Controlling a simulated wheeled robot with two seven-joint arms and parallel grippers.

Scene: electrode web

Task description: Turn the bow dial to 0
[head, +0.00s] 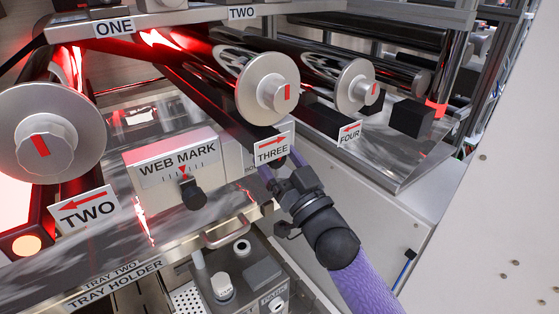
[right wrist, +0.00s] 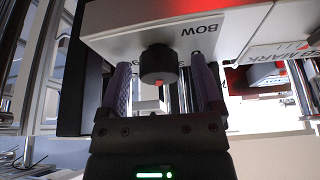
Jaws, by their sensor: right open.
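The bow dial (right wrist: 158,64) is a small dark knob with a red mark, on a pale box (right wrist: 130,28) lettered BOW that appears upside down in the right wrist view. My right gripper (right wrist: 163,85) is open, with one finger to each side of the dial and gaps on both sides. In the head view my right gripper (head: 290,172) reaches up from the lower right, just below the THREE sign (head: 272,149). There the dial is mostly hidden by the sign and gripper. The dial's scale reading does not show. My left gripper is not in view.
A WEB MARK box (head: 172,160) with its own black knob (head: 194,194) stands left of my gripper. Large silver rollers (head: 267,88) lie behind the signs. A tray holder handle (head: 226,232) and bottle-like items are below. A white panel (head: 480,190) fills the right.

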